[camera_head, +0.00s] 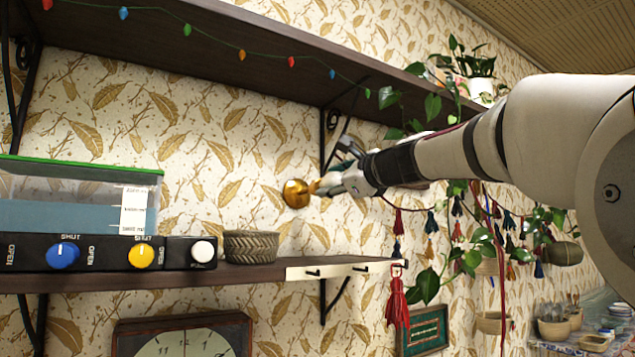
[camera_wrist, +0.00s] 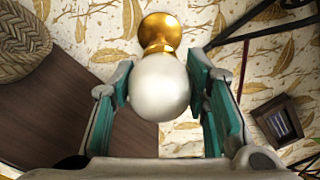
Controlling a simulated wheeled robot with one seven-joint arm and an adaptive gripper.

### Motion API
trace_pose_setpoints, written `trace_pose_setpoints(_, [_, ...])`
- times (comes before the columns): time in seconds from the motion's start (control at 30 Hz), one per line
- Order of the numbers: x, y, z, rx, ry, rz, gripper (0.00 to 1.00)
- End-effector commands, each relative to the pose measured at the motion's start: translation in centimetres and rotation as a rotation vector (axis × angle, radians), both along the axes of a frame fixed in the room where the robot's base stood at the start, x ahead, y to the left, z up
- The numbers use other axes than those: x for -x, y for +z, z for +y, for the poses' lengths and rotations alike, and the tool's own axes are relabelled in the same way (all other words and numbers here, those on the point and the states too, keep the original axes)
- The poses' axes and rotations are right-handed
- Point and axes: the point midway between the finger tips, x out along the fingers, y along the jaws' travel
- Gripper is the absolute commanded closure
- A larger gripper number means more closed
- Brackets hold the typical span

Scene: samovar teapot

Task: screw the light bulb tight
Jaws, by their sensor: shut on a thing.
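A round white light bulb (camera_wrist: 160,88) sits between the two teal-padded fingers of my gripper (camera_wrist: 160,84) in the wrist view. My gripper is shut on the bulb. The bulb's far end meets a gold wall socket (camera_wrist: 160,27); its threads are hidden, so how deep it sits cannot be told. In the head view the gold socket (camera_head: 296,193) is on the leaf-patterned wall, and my gripper (camera_head: 325,184) reaches to it from the right.
A wooden shelf (camera_head: 230,276) below holds a woven basket (camera_head: 250,246) and a control box (camera_head: 105,254) with knobs. An upper shelf (camera_head: 230,55) carries string lights. A bracket (camera_head: 330,135) is close above my gripper. Trailing plants (camera_head: 432,105) hang nearby.

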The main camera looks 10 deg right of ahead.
Motion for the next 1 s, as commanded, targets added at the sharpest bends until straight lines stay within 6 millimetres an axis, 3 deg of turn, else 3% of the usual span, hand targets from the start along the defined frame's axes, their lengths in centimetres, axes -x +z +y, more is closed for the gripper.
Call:
trace_pose_setpoints(0.27, [-0.1,-0.2,-0.1,0.001,-0.001,0.003,0.86])
trace_pose_setpoints(0.3, [-0.1,-0.2,-0.1,0.001,-0.001,0.003,0.51])
trace_pose_setpoints(0.37, [-0.1,-0.2,-0.1,0.001,-0.001,0.003,0.38])
trace_pose_setpoints(0.77, [0.4,0.0,-0.2,0.001,-0.001,0.0,0.37])
trace_pose_setpoints(1.0, [4.1,0.1,-1.4,0.0,-0.003,-0.001,0.37])
